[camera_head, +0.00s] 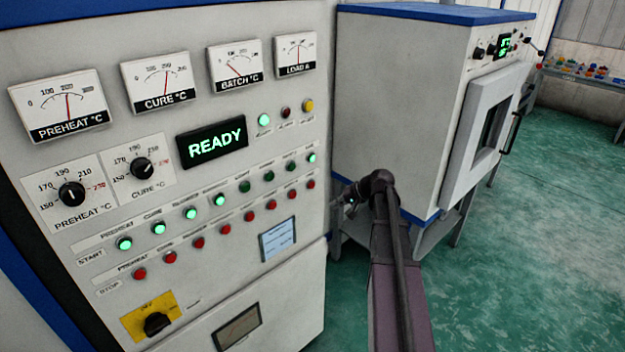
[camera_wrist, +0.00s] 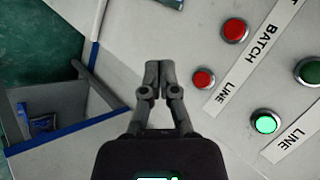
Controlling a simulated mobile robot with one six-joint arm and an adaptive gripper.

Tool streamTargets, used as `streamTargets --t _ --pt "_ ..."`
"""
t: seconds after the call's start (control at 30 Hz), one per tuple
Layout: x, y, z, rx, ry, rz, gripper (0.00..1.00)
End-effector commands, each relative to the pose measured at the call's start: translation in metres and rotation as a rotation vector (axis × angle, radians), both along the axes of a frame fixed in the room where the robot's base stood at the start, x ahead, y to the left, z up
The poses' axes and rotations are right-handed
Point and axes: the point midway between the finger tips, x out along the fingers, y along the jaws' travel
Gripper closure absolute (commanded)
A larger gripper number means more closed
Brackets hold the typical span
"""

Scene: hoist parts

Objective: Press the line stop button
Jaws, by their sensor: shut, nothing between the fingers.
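The line stop button is the red button (camera_wrist: 203,78) beside the strip lettered LINE in the wrist view. It is the rightmost of the red stop row in the head view (camera_head: 311,184). My gripper (camera_wrist: 152,68) is shut and empty, its fingertips together to the left of that button in the picture. They do not overlap it; the gap in depth to the panel cannot be told. In the head view my gripper (camera_head: 344,198) is small and dark, just right of the panel's edge.
The red BATCH stop button (camera_wrist: 234,30) and the lit green LINE start button (camera_wrist: 265,123) are close by. The grey control panel (camera_head: 180,30) carries dials, knobs and a READY display (camera_head: 212,141). An oven-like cabinet (camera_head: 400,90) stands to the right, with green floor beyond.

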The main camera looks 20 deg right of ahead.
Motion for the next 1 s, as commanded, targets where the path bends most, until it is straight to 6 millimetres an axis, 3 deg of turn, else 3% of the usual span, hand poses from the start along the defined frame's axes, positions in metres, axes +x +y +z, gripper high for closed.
streamTargets --t 0.2,0.67,1.0 --pt "0.005 -0.015 0.01 0.024 -0.021 -0.025 1.0" --pt "0.007 -0.013 0.009 0.023 -0.02 -0.022 1.0" --pt "0.029 -0.005 0.009 0.023 -0.021 -0.022 1.0"
